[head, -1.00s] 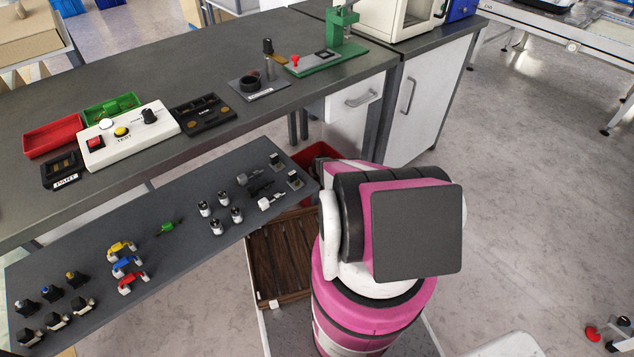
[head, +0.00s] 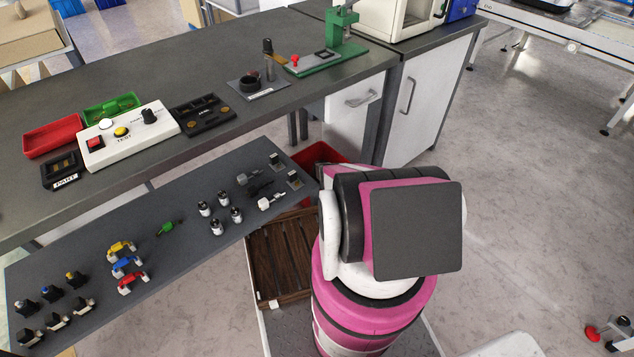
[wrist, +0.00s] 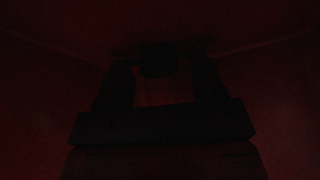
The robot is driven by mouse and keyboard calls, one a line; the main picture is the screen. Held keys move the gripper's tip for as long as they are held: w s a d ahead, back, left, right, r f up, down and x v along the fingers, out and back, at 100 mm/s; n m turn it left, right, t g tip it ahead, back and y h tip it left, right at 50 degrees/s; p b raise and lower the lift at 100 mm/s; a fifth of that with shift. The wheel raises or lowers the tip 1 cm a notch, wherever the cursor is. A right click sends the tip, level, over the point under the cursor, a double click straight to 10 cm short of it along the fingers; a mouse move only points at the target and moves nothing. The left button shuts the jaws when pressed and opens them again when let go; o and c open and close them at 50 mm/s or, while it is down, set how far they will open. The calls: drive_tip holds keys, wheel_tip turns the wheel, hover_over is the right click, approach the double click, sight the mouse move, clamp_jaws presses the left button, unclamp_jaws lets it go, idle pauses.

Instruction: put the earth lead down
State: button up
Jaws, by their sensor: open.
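A small green piece with dark ends (head: 169,228), possibly the earth lead, lies on the dark grey board (head: 140,212) in the head view. No other green lead shows. In the dark wrist view my gripper (wrist: 160,62) has its two fingers apart. A dark block (wrist: 158,60) shows between or just beyond the fingertips; I cannot tell what it is or whether it touches them. Dim red surfaces surround the gripper. In the head view my arm hides the gripper; a red bin (head: 322,153) shows behind the arm.
The board also bears red, blue and yellow pieces (head: 127,265), several small cylinders (head: 219,217) and black parts. A slatted brown crate (head: 280,262) stands below its right end. The bench holds a white test box (head: 128,137), red and green trays and a green press (head: 335,45).

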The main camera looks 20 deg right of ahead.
drive_tip(key=shift+r, duration=0.1)
drive_tip(key=v, duration=1.2)
drive_tip(key=shift+a+r, duration=0.1)
